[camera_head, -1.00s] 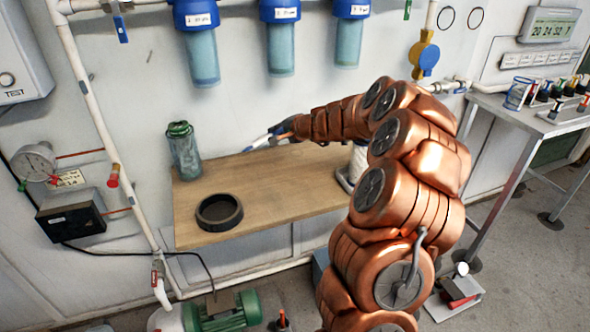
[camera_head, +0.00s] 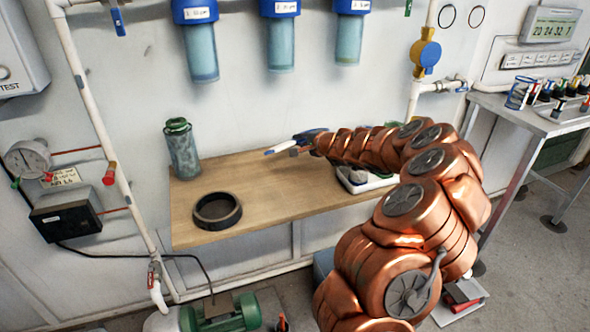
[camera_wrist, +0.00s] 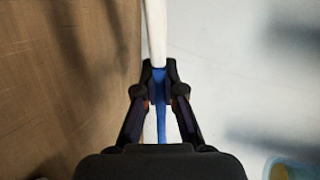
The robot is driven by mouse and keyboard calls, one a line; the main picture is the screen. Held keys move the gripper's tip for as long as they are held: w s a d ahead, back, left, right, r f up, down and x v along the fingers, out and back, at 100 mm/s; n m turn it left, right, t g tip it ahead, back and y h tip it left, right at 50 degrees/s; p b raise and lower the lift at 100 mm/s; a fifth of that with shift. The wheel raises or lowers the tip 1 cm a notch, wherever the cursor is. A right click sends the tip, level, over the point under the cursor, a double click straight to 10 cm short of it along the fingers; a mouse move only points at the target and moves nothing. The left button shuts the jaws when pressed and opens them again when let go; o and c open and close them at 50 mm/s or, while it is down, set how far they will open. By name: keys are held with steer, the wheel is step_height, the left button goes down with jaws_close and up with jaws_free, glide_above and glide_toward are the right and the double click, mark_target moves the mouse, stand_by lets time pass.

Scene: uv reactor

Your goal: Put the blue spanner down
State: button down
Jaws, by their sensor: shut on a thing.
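The blue spanner (camera_wrist: 160,88) is between the two black fingers of my gripper (camera_wrist: 158,70) in the wrist view. A pale bar runs on from it, away from the fingers, and looks like part of the same tool. Clear space seems to lie between spanner and bench; the exact height is unclear.
A black ring (camera_head: 217,211) lies at the bench's front left. A green-capped cylinder (camera_head: 182,150) stands at the back left. A white tray (camera_head: 362,181) is on the right, partly behind my arm. Blue filter housings (camera_head: 279,40) hang above. The bench middle is clear.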

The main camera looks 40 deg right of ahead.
mark_target(300, 166)
steer(key=shift+f+b, duration=2.35)
steer(key=shift+f, duration=0.95)
steer(key=c, duration=1.5)
jaws_free()
steer(key=shift+o, duration=0.2)
steer(key=shift+v, duration=4)
